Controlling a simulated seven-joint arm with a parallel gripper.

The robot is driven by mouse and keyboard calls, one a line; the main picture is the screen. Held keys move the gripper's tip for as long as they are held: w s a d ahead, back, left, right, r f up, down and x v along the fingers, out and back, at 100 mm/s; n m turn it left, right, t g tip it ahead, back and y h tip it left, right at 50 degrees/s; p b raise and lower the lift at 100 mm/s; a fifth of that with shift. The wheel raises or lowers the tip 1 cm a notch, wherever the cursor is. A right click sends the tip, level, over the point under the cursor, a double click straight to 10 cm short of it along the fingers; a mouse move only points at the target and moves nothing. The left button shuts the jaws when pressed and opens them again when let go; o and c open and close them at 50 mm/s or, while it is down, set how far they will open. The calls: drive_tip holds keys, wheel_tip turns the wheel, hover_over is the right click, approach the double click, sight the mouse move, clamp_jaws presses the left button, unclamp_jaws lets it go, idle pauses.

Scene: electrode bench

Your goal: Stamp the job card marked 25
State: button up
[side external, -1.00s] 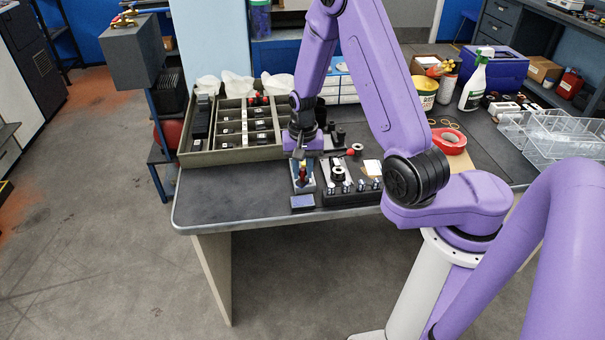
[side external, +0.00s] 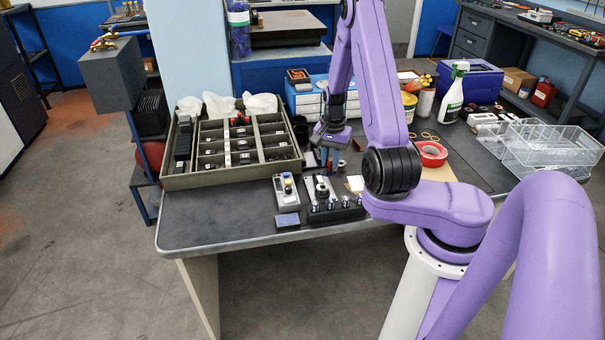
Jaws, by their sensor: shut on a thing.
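My gripper (side external: 328,166) points down over the back of the bench, behind the dark block. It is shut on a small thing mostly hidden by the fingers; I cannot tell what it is. A round black part (side external: 321,189) sits on a light plate behind the block.
A divided tray (side external: 173,183) with dark and labelled pieces fills the left back. The dark block (side external: 322,215) holds several metal pegs. The bench's front left (side external: 205,220) is clear.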

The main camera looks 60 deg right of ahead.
drive_tip(key=s+d+m, duration=0.3)
drive_tip(key=s+d, duration=0.2)
drive_tip(key=d, duration=0.3)
hover_over(354, 183)
drive_tip(key=shift+a+f, duration=0.15)
drive_tip(key=shift+f, duration=3)
drive_tip(key=shift+f, duration=0.55)
wheel_tip(354, 183, up, 7)
drive_tip(key=w+a+r+n, duration=0.2)
drive_tip(key=a+n, duration=0.4)
drive_tip(key=a, duration=0.3)
drive_tip(key=w+a+r+n, duration=0.2)
drive_tip(key=a+n, duration=0.4)
drive_tip(key=a, duration=0.4)
drive_tip(key=w+a+r+n, duration=0.2)
drive_tip(key=a+r+n, duration=0.2)
drive_tip(key=a, duration=0.6)
drive_tip(key=n, duration=0.2)
drive_tip(key=shift+w+n, duration=0.25)
drive_tip(key=shift+n, duration=0.15)
drive_tip(key=shift+d+r, duration=0.1)
drive_tip(key=shift+d, duration=0.05)
